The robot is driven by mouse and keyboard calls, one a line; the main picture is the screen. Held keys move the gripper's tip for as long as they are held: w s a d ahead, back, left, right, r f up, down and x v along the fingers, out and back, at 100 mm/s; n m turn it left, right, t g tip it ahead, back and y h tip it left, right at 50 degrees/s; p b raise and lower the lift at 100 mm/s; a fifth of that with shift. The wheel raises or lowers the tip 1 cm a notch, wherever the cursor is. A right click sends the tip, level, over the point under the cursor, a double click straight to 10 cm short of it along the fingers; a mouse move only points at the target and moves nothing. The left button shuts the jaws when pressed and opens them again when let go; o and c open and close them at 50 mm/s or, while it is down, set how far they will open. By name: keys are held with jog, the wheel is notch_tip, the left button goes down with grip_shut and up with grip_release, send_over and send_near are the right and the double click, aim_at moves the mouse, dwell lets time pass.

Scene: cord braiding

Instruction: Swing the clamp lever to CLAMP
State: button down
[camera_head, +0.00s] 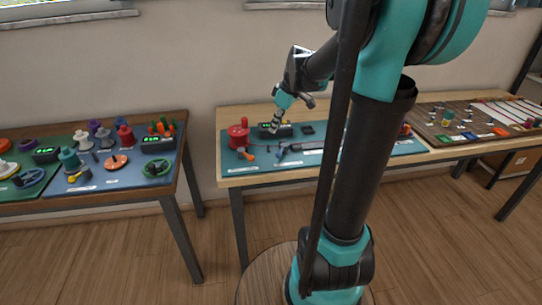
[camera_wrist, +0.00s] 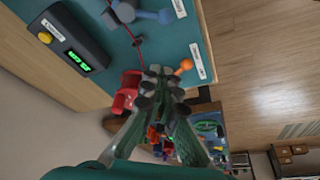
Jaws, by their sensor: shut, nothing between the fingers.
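My gripper (camera_wrist: 161,88) is shut and empty above the teal board (camera_wrist: 185,90); it also shows in the head view (camera_head: 275,124), just above the board's left part. Beyond the fingertips, a red spool-like piece (camera_wrist: 125,92) stands partly behind my fingers. An orange-knobbed lever (camera_wrist: 184,65) sticks out beside it, near a white label. A blue lever with a round end (camera_wrist: 160,16) lies farther along the board by another label. The label words are too small to read, so I cannot tell which lever is the clamp lever or its setting.
A dark box with a green display and yellow button (camera_wrist: 75,52) sits on the board. A thin red cord (camera_wrist: 132,36) runs from the red piece. Another table (camera_head: 95,165) with colored parts stands left. A brown board with strung cords (camera_head: 475,118) lies right.

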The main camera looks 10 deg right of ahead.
jog(key=shift+n, duration=0.3)
jog(key=x, duration=1)
jog(key=shift+w+a+r, duration=0.15)
jog(key=shift+a+r, duration=0.05)
jog(key=shift+a, duration=0.1)
jog(key=shift+s+d+f, duration=0.1)
jog(key=shift+s+d, duration=0.25)
jog(key=shift+d, duration=0.2)
jog(key=shift+s+d, duration=0.4)
jog(key=shift+d, duration=0.15)
jog(key=shift+s+d+f, duration=0.15)
jog(key=shift+s+d, duration=0.2)
jog(key=shift+d, duration=0.25)
